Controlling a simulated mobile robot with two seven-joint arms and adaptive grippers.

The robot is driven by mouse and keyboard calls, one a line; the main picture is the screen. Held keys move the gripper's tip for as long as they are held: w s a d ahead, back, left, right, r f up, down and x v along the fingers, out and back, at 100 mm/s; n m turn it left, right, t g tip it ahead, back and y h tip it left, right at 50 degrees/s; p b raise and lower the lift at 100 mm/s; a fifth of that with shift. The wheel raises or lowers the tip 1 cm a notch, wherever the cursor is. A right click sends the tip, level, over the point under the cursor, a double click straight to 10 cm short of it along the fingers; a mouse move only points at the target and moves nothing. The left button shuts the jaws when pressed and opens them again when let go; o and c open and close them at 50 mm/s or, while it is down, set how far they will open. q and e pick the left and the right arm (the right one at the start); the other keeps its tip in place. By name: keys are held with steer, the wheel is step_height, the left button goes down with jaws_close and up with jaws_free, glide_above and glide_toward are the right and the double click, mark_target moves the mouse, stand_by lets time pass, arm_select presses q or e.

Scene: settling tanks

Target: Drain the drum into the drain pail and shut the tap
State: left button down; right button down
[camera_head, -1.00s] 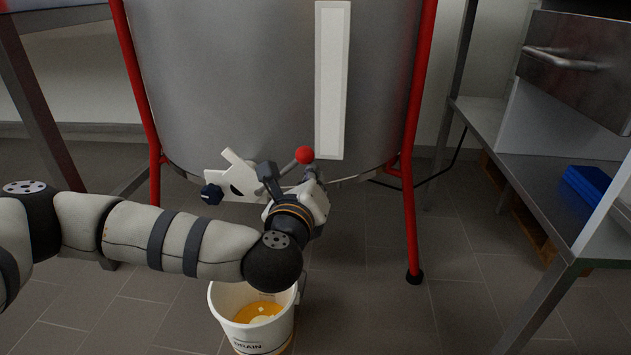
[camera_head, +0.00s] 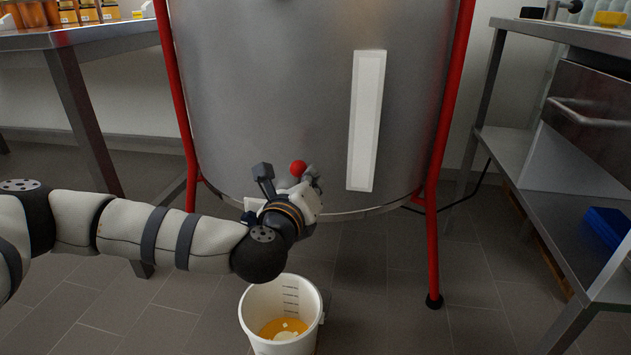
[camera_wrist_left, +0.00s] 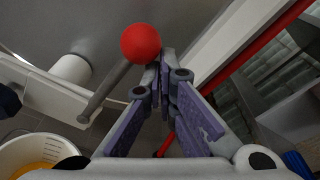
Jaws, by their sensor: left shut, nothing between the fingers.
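The grey metal drum (camera_head: 270,90) stands on red legs. Its tap lever has a red ball knob (camera_head: 298,168); the wrist view shows the knob (camera_wrist_left: 141,43) on a grey rod running to a white tap body (camera_wrist_left: 45,92). My left gripper (camera_head: 308,188) is shut and empty beside the lever. Its fingertips (camera_wrist_left: 160,72) lie just right of the knob; I cannot tell whether they touch. In the head view my arm mostly hides the tap body. The white drain pail (camera_head: 258,300) stands on the floor below, holding orange liquid. No falling stream is visible. My right gripper is out of view.
A steel table (camera_head: 110,36) with jars is at the left. A steel bench (camera_head: 525,150) with a drawer stands at the right, a blue box (camera_head: 608,226) on its lower shelf. A red drum leg (camera_head: 432,230) stands right of the pail, with open tiled floor between.

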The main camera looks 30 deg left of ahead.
arm_select(q)
steer(key=shift+s+a, duration=0.1)
steer(key=shift+a, duration=0.2)
stand_by(0.4)
